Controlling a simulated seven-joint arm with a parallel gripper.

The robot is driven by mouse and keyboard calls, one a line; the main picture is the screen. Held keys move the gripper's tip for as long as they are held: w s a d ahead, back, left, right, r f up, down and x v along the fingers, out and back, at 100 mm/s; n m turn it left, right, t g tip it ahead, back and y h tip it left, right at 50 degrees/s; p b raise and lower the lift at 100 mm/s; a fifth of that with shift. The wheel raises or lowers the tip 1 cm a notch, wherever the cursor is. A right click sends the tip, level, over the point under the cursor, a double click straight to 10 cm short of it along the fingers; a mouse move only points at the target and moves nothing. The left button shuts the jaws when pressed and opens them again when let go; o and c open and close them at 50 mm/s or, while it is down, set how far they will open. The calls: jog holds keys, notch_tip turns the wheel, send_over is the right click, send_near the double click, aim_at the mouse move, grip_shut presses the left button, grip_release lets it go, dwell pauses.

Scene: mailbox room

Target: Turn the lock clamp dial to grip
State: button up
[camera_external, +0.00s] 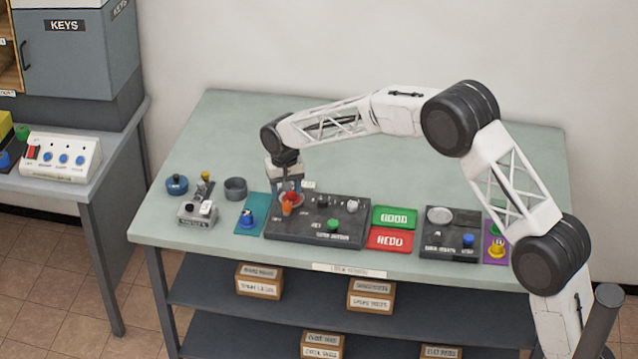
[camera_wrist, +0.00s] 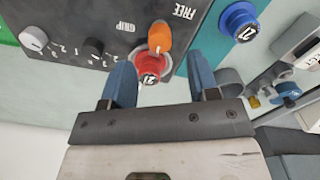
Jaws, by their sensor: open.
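A dark grey panel (camera_wrist: 62,22) carries a clamp labelled GRIP and FREE. An orange dial lever (camera_wrist: 159,38) sticks out between the two labels; whether it rests on either mark is hard to tell. A red lock cylinder (camera_wrist: 151,67) with a white number label sits just below it, with a grey ring partly visible behind. My gripper (camera_wrist: 162,72) is open, its blue fingers on either side of the red cylinder; contact cannot be told. In the external view my gripper (camera_external: 287,186) is above the red cylinder (camera_external: 291,197) and orange lever (camera_external: 287,209) at the panel's left end.
A blue numbered lock (camera_external: 247,219) stands on a teal mat left of the panel. A grey labelled device (camera_external: 198,211) and a grey cup (camera_external: 236,188) are further left. Green (camera_external: 394,216) and red (camera_external: 390,239) plates lie right of the panel. The table's back is clear.

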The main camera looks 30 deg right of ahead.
aim_at(287, 203)
jog(key=shift+r, duration=1.55)
jog(key=shift+s+d+r, duration=0.15)
jog(key=shift+s+r, duration=0.15)
jog(key=shift+r, duration=0.15)
jog(key=s+d+r+n, duration=0.1)
jog(key=s+d+r, duration=0.3)
jog(key=s+r, duration=0.5)
jog(key=s+d+r+t, duration=0.1)
jog(key=s+d+r, duration=0.35)
jog(key=s, duration=0.75)
jog(key=s+d+r+n, duration=0.1)
jog(key=s+d+r, duration=0.2)
jog(key=s+r, duration=0.6)
jog(key=s+d+f, duration=0.1)
jog(key=s, duration=1.1)
jog(key=s+d+f+n+t, duration=0.1)
jog(key=s+d+f, duration=0.1)
jog(key=s, duration=1.1)
jog(key=s+d+f, duration=0.2)
jog(key=s, duration=1)
jog(key=shift+s+d+n+t, duration=0.15)
jog(key=shift+n+t, duration=0.15)
jog(key=shift+o, duration=0.2)
